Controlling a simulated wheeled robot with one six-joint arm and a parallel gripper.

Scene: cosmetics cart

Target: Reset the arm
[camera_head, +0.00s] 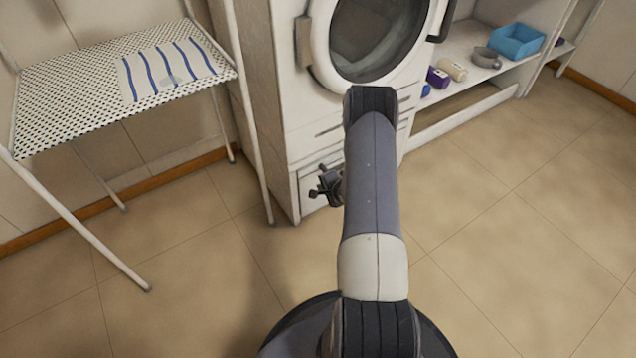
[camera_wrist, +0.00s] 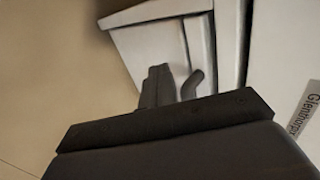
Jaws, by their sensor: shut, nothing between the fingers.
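My arm reaches forward over the floor in the head view, with my gripper (camera_head: 326,187) showing small and dark to the left of my arm link, before the lower front of the white washing machine (camera_head: 300,130). In the wrist view the dark fingers of my gripper (camera_wrist: 172,87) rise above the dark palm. They are shut with nothing held. White panels of the machine's lower front (camera_wrist: 153,45) stand beyond the fingers. I cannot tell the exact gap between fingers and panel.
An ironing board (camera_head: 60,125) with a striped cloth (camera_head: 165,70) stands at left. At right, a low white shelf (camera_head: 465,95) holds a blue bin (camera_head: 516,40), a grey pot (camera_head: 486,57), a cream bottle (camera_head: 453,69) and a purple box (camera_head: 437,77). The right floor (camera_head: 500,240) is clear.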

